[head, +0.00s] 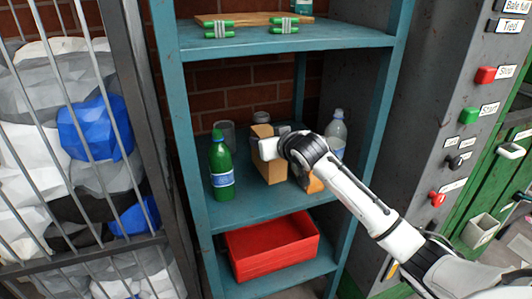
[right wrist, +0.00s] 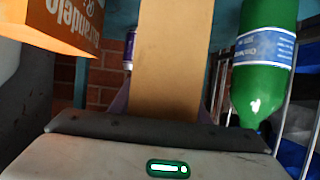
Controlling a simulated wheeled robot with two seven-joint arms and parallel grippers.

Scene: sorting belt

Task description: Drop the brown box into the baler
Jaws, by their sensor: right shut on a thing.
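The brown box (head: 269,168), plain tan cardboard, stands on the middle shelf of the teal rack. My right gripper (head: 263,148) reaches in from the right and is shut on its upper part. In the right wrist view the brown box (right wrist: 172,62) fills the space between the fingers. Whether it still touches the shelf is unclear. The baler (head: 440,110) is the grey and green machine at the right, with labelled buttons; its opening is not clearly visible. My left gripper is not in view.
A green bottle (head: 221,168) stands close left of the box. A clear bottle (head: 336,134) and an orange printed box (right wrist: 55,22) are on its other side. A red tray (head: 272,247) is below. Rack posts flank the shelf; a barred cage (head: 75,150) stands left.

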